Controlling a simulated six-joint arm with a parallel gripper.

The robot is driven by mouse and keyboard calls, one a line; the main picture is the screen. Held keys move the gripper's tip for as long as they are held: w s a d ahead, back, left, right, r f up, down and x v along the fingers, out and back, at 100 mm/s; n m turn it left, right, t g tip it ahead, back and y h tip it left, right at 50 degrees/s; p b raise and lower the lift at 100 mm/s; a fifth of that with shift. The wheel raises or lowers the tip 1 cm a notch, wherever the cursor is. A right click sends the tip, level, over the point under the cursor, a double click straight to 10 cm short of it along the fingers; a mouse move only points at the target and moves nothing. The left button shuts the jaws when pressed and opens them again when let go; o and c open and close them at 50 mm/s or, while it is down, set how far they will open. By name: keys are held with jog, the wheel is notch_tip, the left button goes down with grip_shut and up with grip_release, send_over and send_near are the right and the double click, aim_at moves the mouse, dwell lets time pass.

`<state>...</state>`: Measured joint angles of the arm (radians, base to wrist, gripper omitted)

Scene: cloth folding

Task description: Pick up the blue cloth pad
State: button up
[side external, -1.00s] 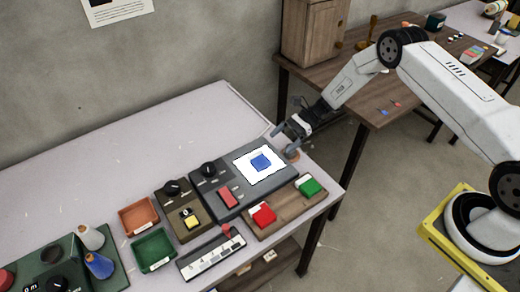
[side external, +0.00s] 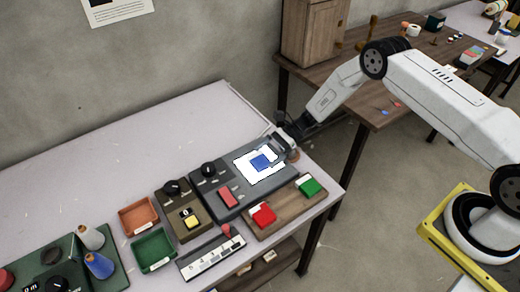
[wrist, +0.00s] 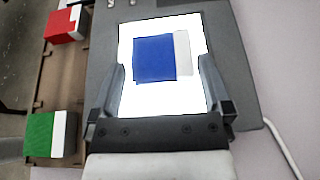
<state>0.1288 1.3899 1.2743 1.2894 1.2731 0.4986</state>
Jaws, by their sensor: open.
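The blue cloth pad (side external: 260,161) lies flat on a bright white square panel (side external: 246,175) set in a dark grey console. In the wrist view the pad (wrist: 154,59) shows as a blue square with a pale grey strip along its right side. My gripper (side external: 272,149) is low over the right edge of the white panel. In the wrist view my gripper (wrist: 162,75) is open, with one finger to each side of the pad's near end. No finger visibly touches the pad.
The grey console (side external: 212,197) also carries a black knob and a red switch. A wooden board (side external: 284,213) with red and green blocks stands in front of it. Orange and green trays lie to the left. The back left of the table (side external: 130,150) is clear.

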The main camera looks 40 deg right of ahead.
jog(key=shift+a+f, duration=0.25)
jog(key=shift+a, duration=0.45)
jog(key=c, duration=0.9)
jog(key=shift+c, duration=0.2)
jog(key=shift+r, duration=0.25)
